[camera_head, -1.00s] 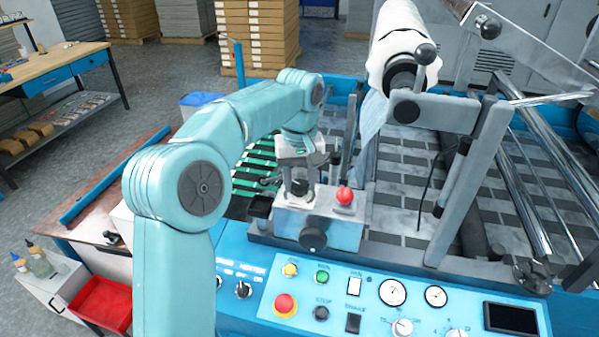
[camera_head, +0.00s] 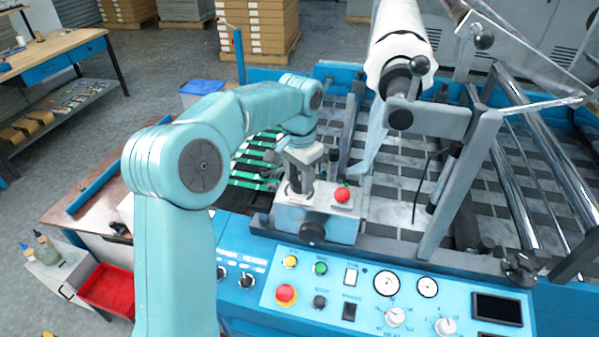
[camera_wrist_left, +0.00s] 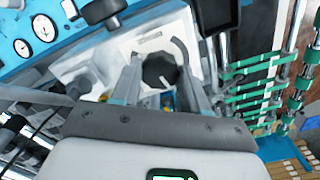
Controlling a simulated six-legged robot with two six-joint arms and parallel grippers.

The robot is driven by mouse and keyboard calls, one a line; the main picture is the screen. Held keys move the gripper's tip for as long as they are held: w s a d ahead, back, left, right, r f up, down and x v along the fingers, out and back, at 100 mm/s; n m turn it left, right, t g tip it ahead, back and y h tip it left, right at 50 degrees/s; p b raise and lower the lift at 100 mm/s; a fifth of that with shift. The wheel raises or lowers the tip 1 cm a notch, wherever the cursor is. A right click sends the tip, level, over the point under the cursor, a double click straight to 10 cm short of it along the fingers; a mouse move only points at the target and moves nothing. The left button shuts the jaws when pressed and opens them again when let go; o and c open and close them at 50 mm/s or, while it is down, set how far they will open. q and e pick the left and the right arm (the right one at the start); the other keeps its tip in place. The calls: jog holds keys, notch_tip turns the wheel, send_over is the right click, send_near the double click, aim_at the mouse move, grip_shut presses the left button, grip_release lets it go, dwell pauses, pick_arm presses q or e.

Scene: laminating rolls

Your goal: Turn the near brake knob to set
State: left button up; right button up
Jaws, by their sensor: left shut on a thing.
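The near brake knob (camera_wrist_left: 160,71) is a dark, many-sided knob with a pale mark on its rim. In the head view my left gripper (camera_head: 299,188) stands over the left part of the box top and mostly hides the knob. A curved grey mark (camera_wrist_left: 181,52) lies on the plate beside the knob. My right gripper is out of view.
A red knob (camera_head: 342,193) stands on the box close to the gripper, and a round black knob (camera_head: 312,232) is on its front. The blue control panel (camera_head: 262,296) lies in front. A white film roll (camera_head: 399,45) and its bracket rise at the right.

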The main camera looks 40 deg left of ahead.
pick_arm(q)
jog(key=m+p, duration=0.1)
jog(key=m, duration=0.2)
jog(key=shift+r, duration=0.15)
jog(key=shift+m+p, duration=0.3)
jog(key=shift+m, duration=1.4)
jog(key=o, duration=1.1)
jog(key=shift+c, duration=0.2)
